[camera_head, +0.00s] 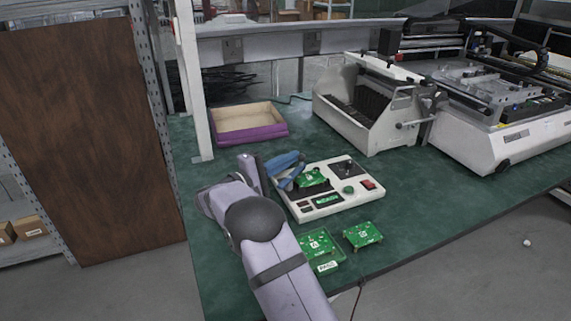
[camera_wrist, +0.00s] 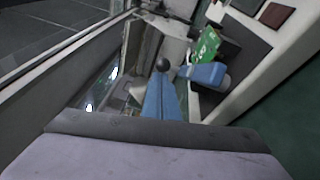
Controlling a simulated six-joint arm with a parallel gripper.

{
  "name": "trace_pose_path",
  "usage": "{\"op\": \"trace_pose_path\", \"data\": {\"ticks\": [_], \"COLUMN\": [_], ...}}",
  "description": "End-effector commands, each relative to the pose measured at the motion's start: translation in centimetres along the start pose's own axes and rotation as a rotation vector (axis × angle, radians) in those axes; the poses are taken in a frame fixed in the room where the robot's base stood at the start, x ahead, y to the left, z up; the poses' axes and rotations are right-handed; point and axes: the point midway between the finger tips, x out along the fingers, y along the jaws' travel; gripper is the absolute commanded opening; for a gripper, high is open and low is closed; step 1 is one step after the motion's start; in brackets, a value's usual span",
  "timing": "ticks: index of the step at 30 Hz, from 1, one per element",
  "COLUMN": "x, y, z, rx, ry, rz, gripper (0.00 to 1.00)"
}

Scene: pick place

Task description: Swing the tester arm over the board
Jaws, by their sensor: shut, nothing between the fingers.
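The tester (camera_head: 328,203) is a white box with a dark panel, a small display and a red switch. A green board (camera_head: 312,177) lies on it, and the board also shows in the wrist view (camera_wrist: 207,45). My gripper (camera_head: 297,157) is shut and empty at the tester's far left side; its blue fingers show in the wrist view (camera_wrist: 162,80). A dark round knob (camera_wrist: 163,65) appears near the fingertips; whether they touch is unclear. A second blue piece (camera_wrist: 207,74) lies beside the board, perhaps the tester arm; the head view does not separate it clearly.
A purple-sided bin (camera_head: 250,136) stands behind. A white rack machine (camera_head: 372,105) and a larger machine (camera_head: 505,145) stand right. The green table (camera_head: 430,190) is clear right of the tester.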

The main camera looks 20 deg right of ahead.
Motion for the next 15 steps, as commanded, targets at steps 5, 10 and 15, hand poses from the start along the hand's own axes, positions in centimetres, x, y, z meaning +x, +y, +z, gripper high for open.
{"op": "trace_pose_path", "data": {"ticks": [5,10,15], "x": [0.38,0.67,0.89], "y": [-0.36,-0.28,-0.27], "z": [0.24,0.66,0.91], "rx": [-0.003,-0.006,-0.004], "ry": [-0.09,-0.089,-0.088], "rz": [-0.018,-0.018,-0.018], "gripper": [0.0,0.0,0.0]}}
